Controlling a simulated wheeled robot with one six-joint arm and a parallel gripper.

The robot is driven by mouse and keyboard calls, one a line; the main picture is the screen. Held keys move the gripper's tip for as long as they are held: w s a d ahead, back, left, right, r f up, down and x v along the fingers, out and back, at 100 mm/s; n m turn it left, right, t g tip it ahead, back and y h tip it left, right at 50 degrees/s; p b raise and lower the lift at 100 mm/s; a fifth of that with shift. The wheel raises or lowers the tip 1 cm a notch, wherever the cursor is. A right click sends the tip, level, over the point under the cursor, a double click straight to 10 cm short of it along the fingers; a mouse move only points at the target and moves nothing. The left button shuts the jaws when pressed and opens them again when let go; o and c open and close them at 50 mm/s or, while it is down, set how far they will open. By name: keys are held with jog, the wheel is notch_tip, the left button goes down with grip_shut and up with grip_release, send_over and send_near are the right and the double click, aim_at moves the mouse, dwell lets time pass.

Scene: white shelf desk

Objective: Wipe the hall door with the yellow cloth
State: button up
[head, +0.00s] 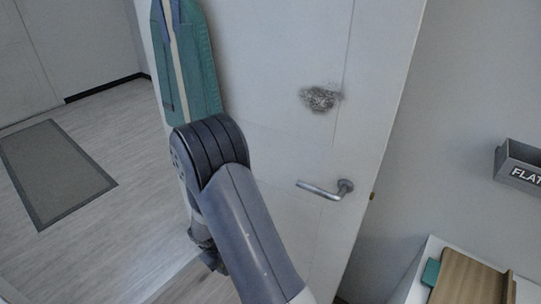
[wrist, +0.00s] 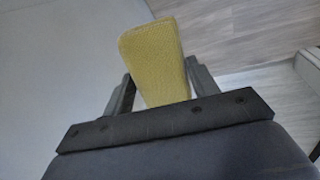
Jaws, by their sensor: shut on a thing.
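The white hall door (head: 270,60) stands in the middle of the head view, with a lever handle (head: 325,190) near its right edge. A grey, smudged dirt patch (head: 320,98) is on the door above the handle. The yellow cloth (wrist: 155,60) shows in the wrist view between the fingers of my gripper (wrist: 160,88). My gripper is shut on it. In the head view my arm crosses in front of the door, and the cloth is hidden. I cannot tell whether the cloth touches anything.
A teal garment or bag (head: 200,60) hangs at the door's left. A grey mat (head: 55,170) lies on the wood floor at left. At lower right is a white desk (head: 420,285) with a wooden board (head: 465,280). A grey holder marked "FLAT" (head: 520,165) is on the right wall.

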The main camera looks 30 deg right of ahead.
jog(key=w+d+r+n+t+h+b, duration=0.1)
jog(key=d+r+t+h, duration=0.15)
jog(key=r, duration=0.55)
jog(key=w+d+r+n+t+h, duration=0.1)
jog(key=d+r+h, duration=0.25)
jog(key=r, duration=0.35)
jog(key=t+h+b, duration=0.1)
jog(key=t+h, duration=0.2)
jog(key=h, duration=0.5)
send_near(300, 96)
jog(key=shift+p+x, duration=0.3)
jog(key=shift+x, duration=1.7)
jog(key=shift+b+x, duration=0.5)
jog(key=shift+x, duration=0.65)
